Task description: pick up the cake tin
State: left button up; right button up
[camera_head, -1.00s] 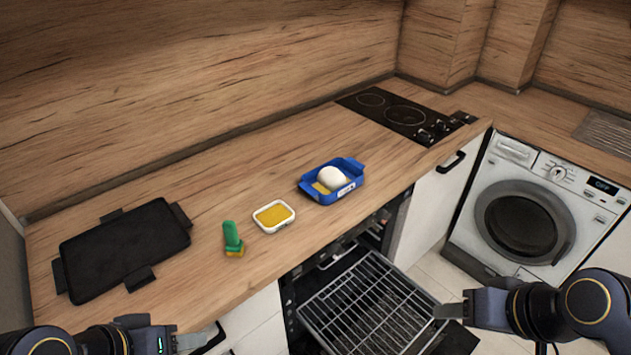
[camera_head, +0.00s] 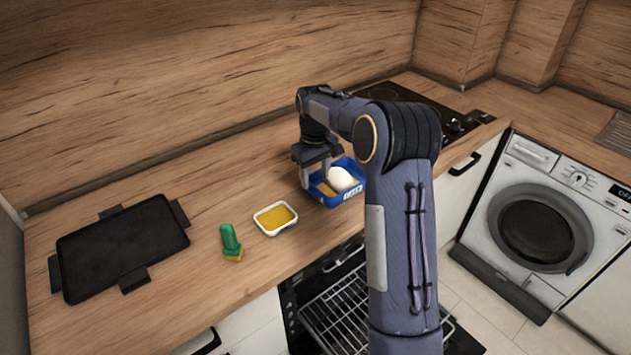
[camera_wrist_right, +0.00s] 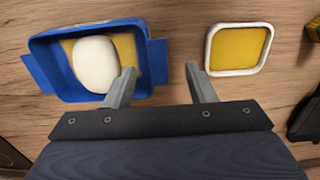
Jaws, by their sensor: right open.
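I take the blue rectangular tin with end handles as the cake tin (camera_head: 347,196); it sits on the wooden counter, holding a white egg-shaped object (camera_head: 340,179) and something flat and yellow. My right gripper (camera_head: 315,178) points down at the tin's left end, open and empty. In the right wrist view the tin (camera_wrist_right: 45,68) is at the left. There the gripper (camera_wrist_right: 160,72) has one finger over the tin's inside and the other outside, with the handled end wall between them. Whether the fingertips are below the rim is unclear. My left gripper is out of view.
A white dish of yellow content (camera_head: 275,218) stands close left of the tin, and a green-and-yellow object (camera_head: 231,242) beyond it. A black tray (camera_head: 120,247) lies farther left. The hob (camera_head: 455,122) is behind right. An open oven with a rack (camera_head: 335,310) is below the counter edge.

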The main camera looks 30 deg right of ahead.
aim_at(316, 192)
notch_tip(316, 192, down, 8)
jog(key=shift+w+d+r+p, duration=0.15)
jog(key=shift+r+p, duration=0.05)
jog(key=shift+p, duration=0.75)
grip_shut()
